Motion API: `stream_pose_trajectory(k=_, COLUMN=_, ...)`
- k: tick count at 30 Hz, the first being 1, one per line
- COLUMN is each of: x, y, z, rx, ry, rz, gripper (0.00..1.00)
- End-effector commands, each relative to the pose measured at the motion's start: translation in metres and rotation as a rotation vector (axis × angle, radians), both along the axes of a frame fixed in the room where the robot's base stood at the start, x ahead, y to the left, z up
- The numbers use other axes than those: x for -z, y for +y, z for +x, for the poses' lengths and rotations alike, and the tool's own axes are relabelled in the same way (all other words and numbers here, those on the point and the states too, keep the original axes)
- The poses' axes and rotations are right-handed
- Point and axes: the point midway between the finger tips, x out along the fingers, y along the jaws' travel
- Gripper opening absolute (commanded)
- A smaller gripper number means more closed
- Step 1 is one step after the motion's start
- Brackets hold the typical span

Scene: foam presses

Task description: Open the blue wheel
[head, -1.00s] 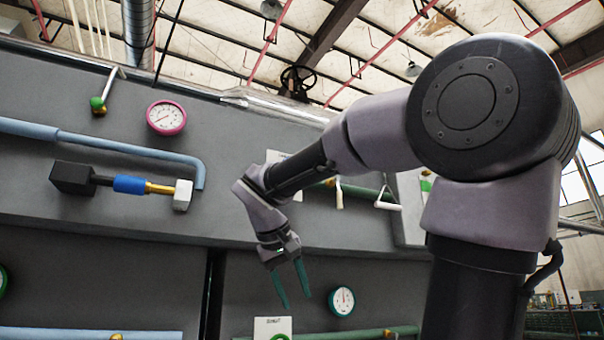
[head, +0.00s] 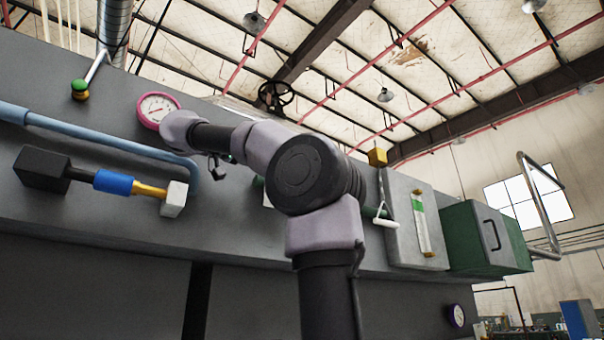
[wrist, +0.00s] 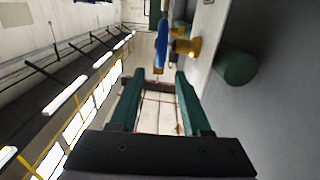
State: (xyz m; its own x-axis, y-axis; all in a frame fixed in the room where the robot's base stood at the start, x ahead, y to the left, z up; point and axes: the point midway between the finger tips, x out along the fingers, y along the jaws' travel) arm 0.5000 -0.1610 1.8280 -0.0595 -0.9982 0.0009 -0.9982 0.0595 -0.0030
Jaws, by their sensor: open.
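In the wrist view the blue wheel (wrist: 161,46) shows nearly edge-on as a thin blue shape beside yellow fittings (wrist: 186,44). It lies beyond my fingertips, near the top middle of that view. My gripper (wrist: 158,76) is open, its two green fingers apart, with nothing between them. The wheel appears apart from both fingers. In the head view I cannot make out the wheel; my arm covers part of the panel. My gripper (head: 216,168) is small and partly hidden there, in front of the panel below the pink gauge.
A grey panel (head: 120,245) carries a pink-rimmed gauge (head: 157,108), a light blue pipe (head: 95,142) and a black box (head: 43,168) with a blue sleeve. A green cabinet (head: 470,235) stands right. A green cylinder (wrist: 236,66) sits near the wheel in the wrist view.

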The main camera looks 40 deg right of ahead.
Motion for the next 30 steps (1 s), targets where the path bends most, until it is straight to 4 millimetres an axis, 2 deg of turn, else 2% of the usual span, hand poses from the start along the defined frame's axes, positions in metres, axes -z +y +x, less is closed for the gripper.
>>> stream_pose_trajectory(k=5, x=0.001, y=-0.020, z=-0.002, rx=-0.003, ry=0.003, rz=0.002, gripper=0.47)
stream_pose_trajectory(k=12, x=0.001, y=-0.062, z=-0.004, rx=-0.003, ry=0.004, rz=0.001, gripper=0.47)
stream_pose_trajectory(k=18, x=0.000, y=-0.090, z=-0.005, rx=-0.003, ry=0.003, rz=0.001, gripper=0.47)
stream_pose_trajectory(k=24, x=0.001, y=-0.101, z=-0.005, rx=-0.003, ry=0.004, rz=0.001, gripper=0.47)
stream_pose_trajectory(k=30, x=0.001, y=-0.102, z=-0.005, rx=-0.003, ry=0.003, rz=0.001, gripper=0.47)
